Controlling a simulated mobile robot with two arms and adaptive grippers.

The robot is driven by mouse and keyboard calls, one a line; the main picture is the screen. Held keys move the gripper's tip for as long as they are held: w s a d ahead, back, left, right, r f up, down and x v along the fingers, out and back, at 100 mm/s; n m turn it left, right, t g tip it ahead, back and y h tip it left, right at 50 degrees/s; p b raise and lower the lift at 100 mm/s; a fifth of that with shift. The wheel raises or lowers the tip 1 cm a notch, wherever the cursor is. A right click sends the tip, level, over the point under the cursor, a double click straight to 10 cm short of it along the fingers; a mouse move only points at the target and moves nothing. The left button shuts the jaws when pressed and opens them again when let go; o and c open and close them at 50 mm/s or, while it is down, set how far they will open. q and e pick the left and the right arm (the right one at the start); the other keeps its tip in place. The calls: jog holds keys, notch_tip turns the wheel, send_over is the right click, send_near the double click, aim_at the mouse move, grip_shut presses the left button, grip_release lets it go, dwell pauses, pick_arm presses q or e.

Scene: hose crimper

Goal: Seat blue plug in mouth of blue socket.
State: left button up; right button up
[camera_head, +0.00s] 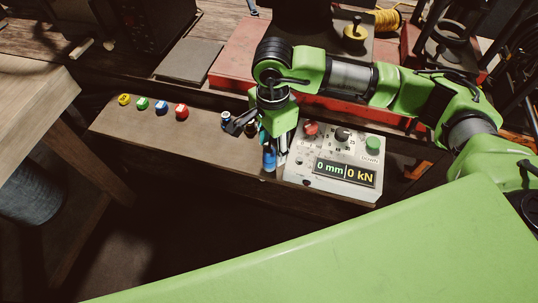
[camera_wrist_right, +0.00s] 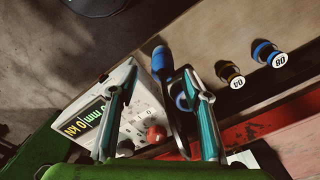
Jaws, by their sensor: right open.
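A blue cylindrical piece (camera_head: 269,159) stands out at the bench's front edge, just below my right gripper (camera_head: 262,136). In the wrist view the same blue piece (camera_wrist_right: 162,60) lies beyond the fingertips, with a dark stem running back between the fingers. My right gripper (camera_wrist_right: 162,88) is open, its two teal-lined fingers apart. A blue ring (camera_wrist_right: 181,101) shows beside the right-hand finger, partly hidden by it. Another small blue piece (camera_head: 161,107) sits in the row of coloured pieces on the left of the bench. I cannot tell which blue piece is plug or socket. My left gripper is not in view.
A control box (camera_head: 335,160) reading 0 mm and 0 kN stands right of the gripper. Yellow (camera_head: 124,99), green (camera_head: 142,103) and red (camera_head: 181,111) pieces line the bench. Fittings marked 04 (camera_wrist_right: 231,75) and 08 (camera_wrist_right: 268,53) stand nearby. A red base (camera_head: 240,60) lies behind.

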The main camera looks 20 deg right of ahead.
jog(key=shift+a+f+p, duration=0.3)
jog(key=shift+f+p, duration=0.65)
notch_tip(320, 180, down, 3)
jog(key=shift+w+r, duration=0.15)
jog(key=c, duration=1.1)
jog(key=shift+c, duration=0.7)
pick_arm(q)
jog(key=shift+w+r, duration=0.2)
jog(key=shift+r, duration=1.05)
